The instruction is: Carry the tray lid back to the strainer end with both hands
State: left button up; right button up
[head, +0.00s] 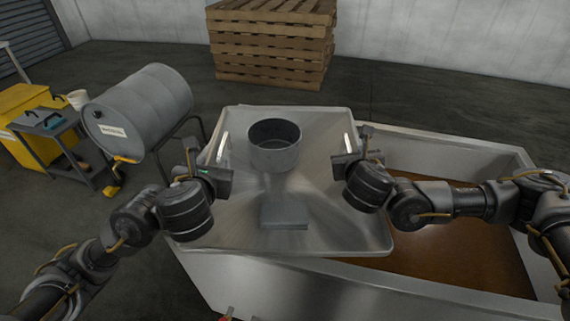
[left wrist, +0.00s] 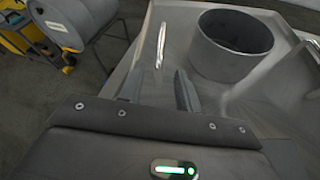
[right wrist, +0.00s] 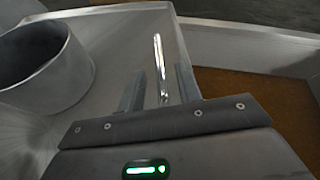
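The tray lid (head: 330,215) is a shiny metal sheet with a raised rim, lying across the left part of the tank. It has an upright bar handle on its left side (head: 222,148) and another on its right side (head: 348,143). My left gripper (head: 218,168) is open behind the left handle; in the left wrist view this handle (left wrist: 161,45) shows just beyond the parted fingertips. My right gripper (head: 346,157) is open; in the right wrist view the right handle (right wrist: 159,60) reaches between its parted fingers. I cannot tell whether any finger touches a handle.
A round open metal collar (head: 275,154) and a flat grey block (head: 284,216) are on the lid. The tank (head: 470,150) holds brown liquid (head: 450,252) at right. A grey drum (head: 140,108), a cart (head: 62,135) and stacked pallets (head: 272,45) stand beyond.

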jog(key=v, duration=0.7)
jog(key=shift+s+r, duration=0.15)
jog(key=shift+s, duration=0.2)
